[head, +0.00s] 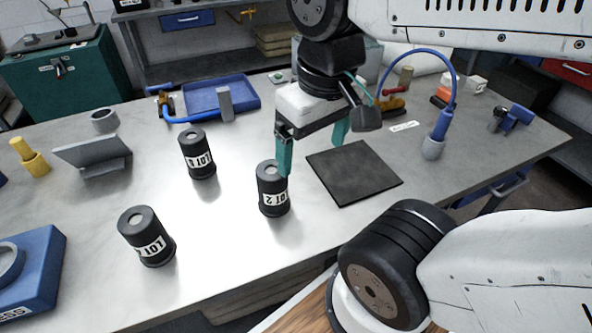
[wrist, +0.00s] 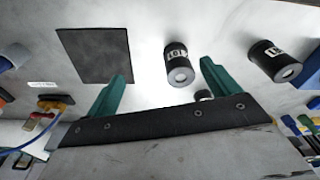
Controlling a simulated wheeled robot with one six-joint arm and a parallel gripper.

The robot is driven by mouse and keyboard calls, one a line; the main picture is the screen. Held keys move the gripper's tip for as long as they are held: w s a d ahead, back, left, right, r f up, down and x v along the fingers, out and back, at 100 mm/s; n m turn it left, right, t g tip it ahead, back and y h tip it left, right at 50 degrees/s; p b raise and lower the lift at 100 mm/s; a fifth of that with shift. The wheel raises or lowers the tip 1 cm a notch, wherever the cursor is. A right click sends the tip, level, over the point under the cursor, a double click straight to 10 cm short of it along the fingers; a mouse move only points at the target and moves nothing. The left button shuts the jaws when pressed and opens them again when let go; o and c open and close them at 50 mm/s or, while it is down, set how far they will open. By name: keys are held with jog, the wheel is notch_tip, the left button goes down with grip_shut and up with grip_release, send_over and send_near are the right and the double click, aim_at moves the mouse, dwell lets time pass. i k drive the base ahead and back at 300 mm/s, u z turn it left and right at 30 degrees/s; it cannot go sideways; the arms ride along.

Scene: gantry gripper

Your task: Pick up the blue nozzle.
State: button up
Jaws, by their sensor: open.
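A blue nozzle (head: 440,125) stands upright on the grey table, right of the dark mat. It has a grey collar at its foot and a blue hose arching up from its top. My gripper (head: 313,150) is open and empty, left of the nozzle, with its green fingers pointing down above the table. One finger overlaps the black LOT 2 canister (head: 272,190) in the head view; I cannot tell whether they touch. In the wrist view a blue and grey part at the left edge (wrist: 14,55) looks like the nozzle, cut off by the frame.
The dark square mat (head: 353,172) lies bare between gripper and nozzle. Two more black canisters stand left (head: 197,154) and front left (head: 147,236). A blue tray (head: 222,95) lies at the back. A blue clamp-like part (head: 515,118) sits right of the nozzle.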

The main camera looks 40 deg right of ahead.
aim_at(446, 116)
jog(key=z, duration=1.5)
jog(key=k, duration=0.5)
jog(key=u, duration=1.1)
jog(key=i, duration=0.3)
jog(key=z, duration=1.3)
